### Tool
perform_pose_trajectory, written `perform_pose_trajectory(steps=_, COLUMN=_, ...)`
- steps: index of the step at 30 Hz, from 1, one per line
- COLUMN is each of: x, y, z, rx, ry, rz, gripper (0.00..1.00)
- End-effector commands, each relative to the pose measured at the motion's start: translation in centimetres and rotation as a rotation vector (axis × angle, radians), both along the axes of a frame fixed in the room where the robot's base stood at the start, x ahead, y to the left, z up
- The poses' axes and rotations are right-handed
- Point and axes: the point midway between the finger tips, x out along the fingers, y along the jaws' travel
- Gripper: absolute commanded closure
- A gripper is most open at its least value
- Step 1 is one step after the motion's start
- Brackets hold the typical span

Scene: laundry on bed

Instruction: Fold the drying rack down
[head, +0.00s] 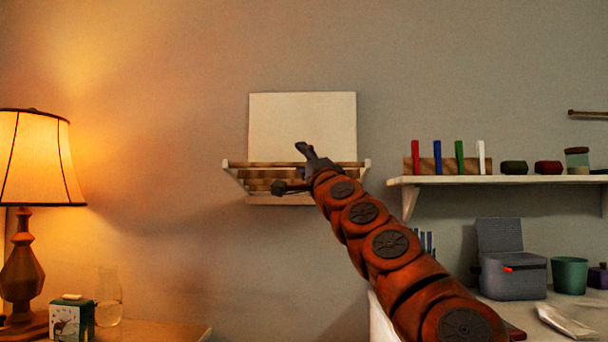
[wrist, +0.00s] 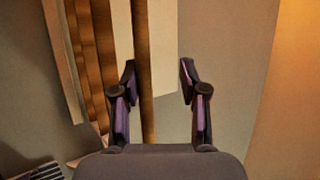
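The drying rack is on the wall in the middle of the head view, with a pale upright back panel (head: 303,122) above brown wooden slats (head: 258,173) between white end arms. In the wrist view the slats (wrist: 88,60) run up the left side, and a brown bar (wrist: 142,45) stands beside a cream strip. My gripper (head: 291,167) is in front of the rack. In the wrist view my gripper (wrist: 158,70) is open, with the brown bar between its fingers, nearer the left one. I cannot tell whether a finger touches it. My arm hides the rack's lower right part.
A wall shelf (head: 540,180) with coloured upright pieces and jars is to the right. Below it a counter holds a grey box (head: 513,277) and a green cup (head: 569,275). A lit lamp (head: 38,165) stands at the left. The wall between lamp and rack is clear.

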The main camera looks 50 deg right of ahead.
Motion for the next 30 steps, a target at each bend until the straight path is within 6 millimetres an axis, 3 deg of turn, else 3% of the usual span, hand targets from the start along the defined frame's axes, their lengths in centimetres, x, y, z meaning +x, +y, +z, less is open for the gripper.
perform_pose_trajectory(steps=7, x=-0.1, y=0.0, z=1.5, rx=-0.001, ry=-0.004, rz=-0.002, gripper=0.61)
perform_pose_trajectory(steps=18, x=-0.2, y=0.1, z=1.8, rx=-0.001, ry=-0.004, rz=0.001, gripper=0.61)
perform_pose_trajectory(steps=30, x=-1.1, y=0.3, z=0.0, rx=-0.001, ry=-0.003, rz=0.0, gripper=0.61)
